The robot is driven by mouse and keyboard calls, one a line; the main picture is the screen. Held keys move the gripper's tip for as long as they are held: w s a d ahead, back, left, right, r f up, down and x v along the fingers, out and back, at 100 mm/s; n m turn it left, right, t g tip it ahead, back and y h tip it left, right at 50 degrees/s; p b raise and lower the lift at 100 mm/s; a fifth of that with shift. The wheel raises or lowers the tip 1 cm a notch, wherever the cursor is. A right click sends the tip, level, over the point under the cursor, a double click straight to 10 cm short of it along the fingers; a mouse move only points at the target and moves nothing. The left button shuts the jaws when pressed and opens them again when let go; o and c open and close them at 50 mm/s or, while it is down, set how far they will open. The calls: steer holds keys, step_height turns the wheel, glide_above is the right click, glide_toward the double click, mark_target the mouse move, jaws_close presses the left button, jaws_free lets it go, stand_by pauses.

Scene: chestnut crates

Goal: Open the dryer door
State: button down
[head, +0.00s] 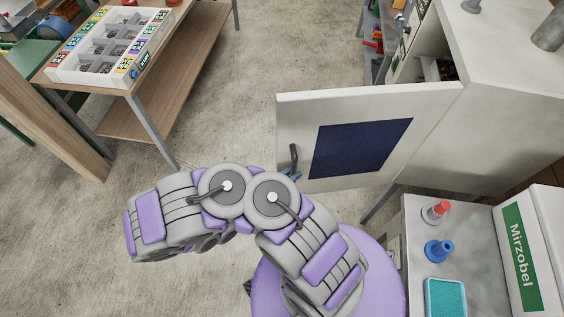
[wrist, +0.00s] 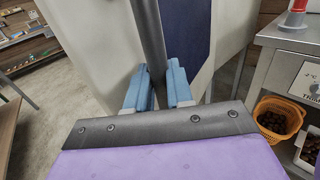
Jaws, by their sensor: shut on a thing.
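The dryer door (head: 300,112) is a white panel with a dark blue window (head: 360,147). It stands swung out from the white dryer (head: 505,95), and part of the dark opening (head: 438,70) shows behind it. A dark grey bar handle (head: 293,154) sits near the door's free left edge. My gripper (head: 290,173) is mostly hidden by my arm in the head view. In the wrist view its blue fingers (wrist: 158,84) are shut around the handle (wrist: 149,35), with the door (wrist: 110,40) just behind. The lower end of the handle is hidden by my gripper.
A wooden table (head: 75,85) with a sorting tray (head: 62,73) is at upper left. The concrete floor (head: 235,75) between is clear.

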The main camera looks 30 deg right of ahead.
steer(key=shift+s+d+r, duration=0.1)
steer(key=shift+s+r, duration=0.05)
steer(key=shift+s, duration=0.75)
steer(key=c, duration=1.5)
jaws_free()
steer(key=o, duration=0.4)
steer(key=shift+s+d, duration=0.1)
steer(key=shift+d, duration=0.9)
steer(key=a+p, duration=0.1)
steer(key=a, duration=0.5)
steer(key=s+a+p, duration=0.1)
steer(key=a, duration=0.5)
steer(key=s+a+p, duration=0.1)
steer(key=a, duration=0.6)
steer(key=shift+s+a+f, duration=0.1)
steer(key=shift+f, duration=0.15)
